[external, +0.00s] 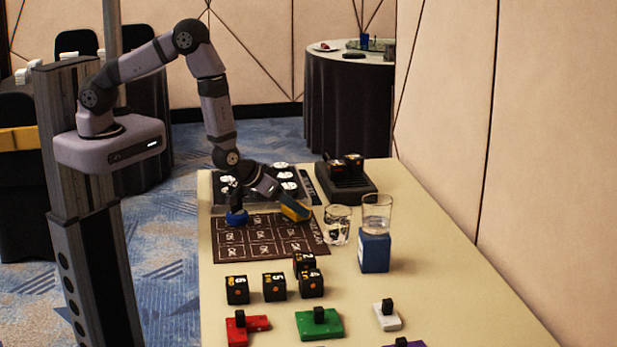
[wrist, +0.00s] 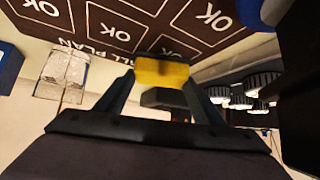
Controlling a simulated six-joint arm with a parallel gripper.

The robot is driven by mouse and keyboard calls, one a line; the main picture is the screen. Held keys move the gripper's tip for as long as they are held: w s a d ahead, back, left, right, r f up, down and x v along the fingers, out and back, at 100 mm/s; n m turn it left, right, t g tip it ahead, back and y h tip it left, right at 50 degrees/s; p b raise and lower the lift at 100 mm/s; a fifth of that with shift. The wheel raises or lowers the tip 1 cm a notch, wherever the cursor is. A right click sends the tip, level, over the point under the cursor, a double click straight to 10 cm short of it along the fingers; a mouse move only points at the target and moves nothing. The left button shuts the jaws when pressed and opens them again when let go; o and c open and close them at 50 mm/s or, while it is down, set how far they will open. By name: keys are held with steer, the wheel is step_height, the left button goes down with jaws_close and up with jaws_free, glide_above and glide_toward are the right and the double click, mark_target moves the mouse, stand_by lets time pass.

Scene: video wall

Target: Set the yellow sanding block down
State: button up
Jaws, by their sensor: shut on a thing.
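The yellow sanding block (external: 294,208) has a dark face and is held tilted near the back right corner of a dark mat with "OK" squares (external: 235,243). My gripper (external: 276,197) is shut on it. In the wrist view the yellow block (wrist: 162,73) sits between my two fingers, with the mat (wrist: 100,22) beyond it. I cannot tell whether the block touches the mat. Part of the block is hidden by the fingers.
A blue round thing (external: 237,217) lies on the mat's back left. A glass (external: 337,225) and a blue box (external: 375,252) with a glass (external: 377,212) on it stand to the right. Black cubes (external: 274,287) stand in front. A tray with white discs (external: 260,184) lies behind.

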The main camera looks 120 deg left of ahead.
steer(key=shift+f, duration=0.15)
steer(key=o, duration=1)
steer(key=shift+r, duration=0.25)
steer(key=v, duration=1.2)
steer(key=shift+f, duration=0.1)
steer(key=shift+w+d, duration=0.1)
